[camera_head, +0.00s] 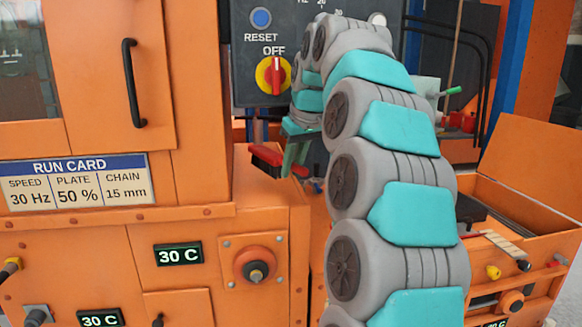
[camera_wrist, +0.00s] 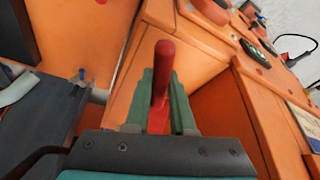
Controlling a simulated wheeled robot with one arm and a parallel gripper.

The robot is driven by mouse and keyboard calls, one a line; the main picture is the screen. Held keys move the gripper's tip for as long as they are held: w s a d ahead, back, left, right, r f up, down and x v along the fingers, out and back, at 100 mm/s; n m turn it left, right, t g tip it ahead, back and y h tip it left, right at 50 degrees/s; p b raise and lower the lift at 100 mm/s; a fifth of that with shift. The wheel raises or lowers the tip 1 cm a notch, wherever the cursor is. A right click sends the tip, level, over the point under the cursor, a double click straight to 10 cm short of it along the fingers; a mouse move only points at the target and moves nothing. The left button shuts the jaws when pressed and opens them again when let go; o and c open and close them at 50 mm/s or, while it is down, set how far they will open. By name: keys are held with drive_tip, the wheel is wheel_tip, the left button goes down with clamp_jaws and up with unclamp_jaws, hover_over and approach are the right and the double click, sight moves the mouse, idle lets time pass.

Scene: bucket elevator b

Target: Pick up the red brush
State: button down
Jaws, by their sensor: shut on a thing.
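The red brush (camera_wrist: 162,75) is between the two green fingers of my gripper (camera_wrist: 160,100) in the wrist view. The fingers are closed on it, and its red end sticks out past their tips. In the head view the red brush (camera_head: 267,155) shows as a red bar beside the orange housing's top ledge, with my gripper (camera_head: 292,150) around its right part. My arm hides part of the gripper there. I cannot tell whether the brush touches the ledge.
A dark control panel (camera_head: 300,50) with a red and yellow OFF switch (camera_head: 273,75) stands behind the gripper. The orange machine housing (camera_head: 120,250) fills the left. An open orange box (camera_head: 520,205) stands at right. A dark grey surface (camera_wrist: 45,120) shows in the wrist view.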

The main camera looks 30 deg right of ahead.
drive_tip(key=s+a+r, duration=0.1)
drive_tip(key=s+a, duration=0.3)
drive_tip(key=s, duration=0.9)
drive_tip(key=shift+s+r+b, duration=0.15)
drive_tip(key=shift+s+b, duration=0.2)
drive_tip(key=shift+s, duration=0.05)
drive_tip(key=shift+d, duration=0.1)
drive_tip(key=c, duration=1.3)
unclamp_jaws()
clamp_jaws()
